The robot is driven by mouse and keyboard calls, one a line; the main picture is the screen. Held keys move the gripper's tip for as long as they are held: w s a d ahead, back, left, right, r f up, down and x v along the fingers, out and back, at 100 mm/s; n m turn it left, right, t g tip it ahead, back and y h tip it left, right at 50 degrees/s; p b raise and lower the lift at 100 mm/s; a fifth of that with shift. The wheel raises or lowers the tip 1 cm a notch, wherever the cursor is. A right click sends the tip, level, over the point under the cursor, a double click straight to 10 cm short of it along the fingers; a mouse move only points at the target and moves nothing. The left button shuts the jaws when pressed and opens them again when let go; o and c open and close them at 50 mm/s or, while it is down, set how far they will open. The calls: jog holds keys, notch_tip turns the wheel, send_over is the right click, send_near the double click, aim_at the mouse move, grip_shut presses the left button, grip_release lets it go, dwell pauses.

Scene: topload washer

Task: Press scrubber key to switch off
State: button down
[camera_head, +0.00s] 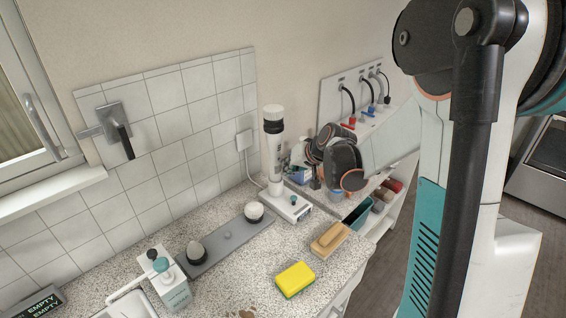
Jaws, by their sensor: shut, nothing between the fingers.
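The scrubber (274,150) is a white upright cylinder with a dark band and a pale cap. It stands on a white base (289,205) at the back of the speckled counter. Small dark and red marks show on top of the base; they are too small to tell which is the key. A cord runs from the scrubber to a wall box. My gripper (315,183) is small and partly hidden by my dark wrist joints. It is shut and empty, just right of the scrubber and close to its base. I cannot tell whether it touches anything.
A yellow sponge (295,279), a wooden brush (330,239) and a grey strip (225,243) with two knobs lie on the counter (235,285). A soap dispenser (170,281) stands at front left. A teal bin (358,215) is beyond the counter's right edge. My arm covers the right side.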

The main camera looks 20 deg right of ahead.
jog(key=s+d, duration=0.2)
jog(key=s, duration=0.3)
jog(key=shift+s+d, duration=0.2)
jog(key=shift+s, duration=0.1)
dwell(0.5)
